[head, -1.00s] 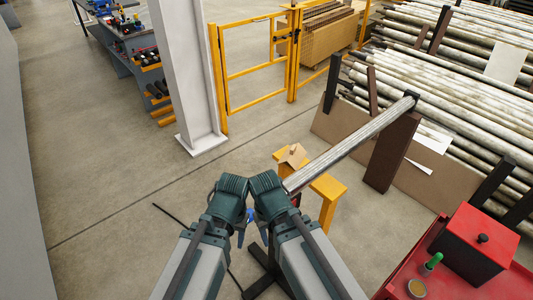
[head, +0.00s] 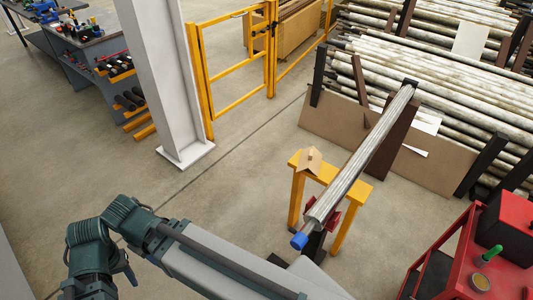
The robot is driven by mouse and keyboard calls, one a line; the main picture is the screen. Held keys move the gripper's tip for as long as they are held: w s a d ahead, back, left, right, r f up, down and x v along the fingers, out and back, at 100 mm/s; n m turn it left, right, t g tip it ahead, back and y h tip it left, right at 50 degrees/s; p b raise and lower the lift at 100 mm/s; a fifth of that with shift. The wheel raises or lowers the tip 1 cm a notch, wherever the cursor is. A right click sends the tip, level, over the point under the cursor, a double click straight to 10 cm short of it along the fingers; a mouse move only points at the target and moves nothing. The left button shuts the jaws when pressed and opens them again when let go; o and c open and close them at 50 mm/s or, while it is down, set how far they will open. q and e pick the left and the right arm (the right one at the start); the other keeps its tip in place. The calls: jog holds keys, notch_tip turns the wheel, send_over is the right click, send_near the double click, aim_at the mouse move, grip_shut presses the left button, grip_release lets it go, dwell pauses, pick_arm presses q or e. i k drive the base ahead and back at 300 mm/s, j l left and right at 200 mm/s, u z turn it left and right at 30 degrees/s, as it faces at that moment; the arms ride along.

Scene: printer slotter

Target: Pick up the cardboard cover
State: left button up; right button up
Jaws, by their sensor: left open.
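The cardboard cover (head: 312,160) is a small tan folded piece. It sits on the top bar of a yellow trestle (head: 352,184), just left of a long metal pipe. My left gripper (head: 128,272) is at the lower left, low in the picture and mostly hidden by its own arm. It is open and well apart from the cover. My right gripper is not in view.
A red cart (head: 458,262) stands at the lower right. A white column (head: 160,80) and yellow gate (head: 238,66) stand behind. The floor left of the trestle is clear.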

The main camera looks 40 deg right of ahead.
aim_at(311, 158)
jog(key=i+j, duration=0.1)
jog(key=i, duration=0.35)
jog(key=i+j+z, duration=0.1)
jog(key=i, duration=0.35)
jog(key=i+z, duration=0.25)
jog(key=z, duration=0.2)
jog(key=i+z, duration=0.3)
jog(key=z, duration=0.15)
jog(key=i+j+z, duration=0.2)
jog(key=z, duration=0.25)
jog(key=i+z, duration=0.15)
jog(key=z, duration=0.25)
jog(key=i+j+z, duration=0.1)
jog(key=z, duration=0.3)
jog(key=i+j+z, duration=0.15)
jog(key=z, duration=0.3)
jog(key=i+j+z, duration=0.15)
jog(key=z, duration=0.25)
jog(key=i+j+z, duration=0.1)
jog(key=z, duration=0.3)
jog(key=i+j+z, duration=0.25)
jog(key=j+z, duration=0.5)
jog(key=i+j, duration=0.05)
jog(key=j, duration=0.05)
